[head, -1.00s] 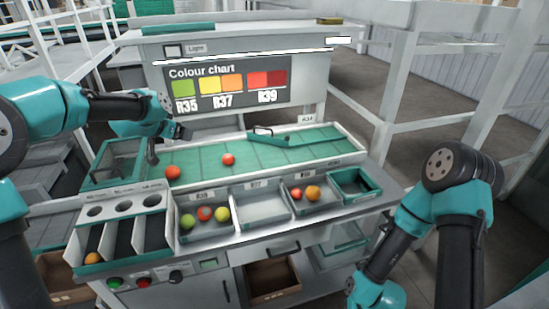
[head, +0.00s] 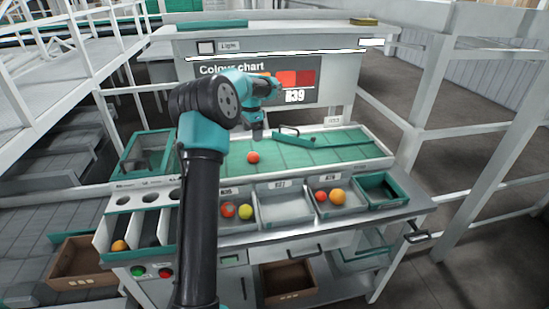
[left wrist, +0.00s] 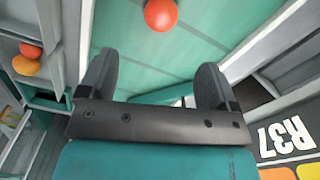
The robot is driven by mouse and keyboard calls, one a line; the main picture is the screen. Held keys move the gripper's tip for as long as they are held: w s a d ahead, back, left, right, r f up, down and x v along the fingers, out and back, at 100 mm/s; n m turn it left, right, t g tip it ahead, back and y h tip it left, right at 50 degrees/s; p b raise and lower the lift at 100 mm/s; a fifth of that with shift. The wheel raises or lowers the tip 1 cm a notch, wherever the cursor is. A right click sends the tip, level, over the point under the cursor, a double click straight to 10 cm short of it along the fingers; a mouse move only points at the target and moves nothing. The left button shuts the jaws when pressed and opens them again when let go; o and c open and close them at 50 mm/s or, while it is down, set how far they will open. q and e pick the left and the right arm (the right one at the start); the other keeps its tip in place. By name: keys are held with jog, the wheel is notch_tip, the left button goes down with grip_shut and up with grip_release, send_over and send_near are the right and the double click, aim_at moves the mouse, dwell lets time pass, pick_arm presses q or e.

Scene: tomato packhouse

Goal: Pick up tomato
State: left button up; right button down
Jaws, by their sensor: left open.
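A red tomato (head: 253,157) lies on the green sorting mat (head: 340,151); it also shows at the top of the left wrist view (left wrist: 160,14). My left gripper (head: 258,135) hangs over the mat just behind this tomato in the head view. In the left wrist view the gripper (left wrist: 153,76) is open with nothing between its fingers, and the tomato lies beyond the fingertips. My left arm hides the left part of the mat. My right gripper is not in view.
In front of the mat, one bin holds a red and a yellow-green tomato (head: 245,212), the middle bin (head: 283,209) is empty, and another holds a red and an orange tomato (head: 338,197). A green-rimmed box (head: 383,190) stands at right. The colour chart (head: 225,70) stands behind.

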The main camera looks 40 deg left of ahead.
aim_at(253, 153)
pick_arm(q)
jog(key=shift+s+a, duration=0.1)
jog(key=shift+s, duration=0.05)
jog(key=shift+f, duration=3.4)
jog(key=shift+f, duration=2.6)
jog(key=c, duration=0.8)
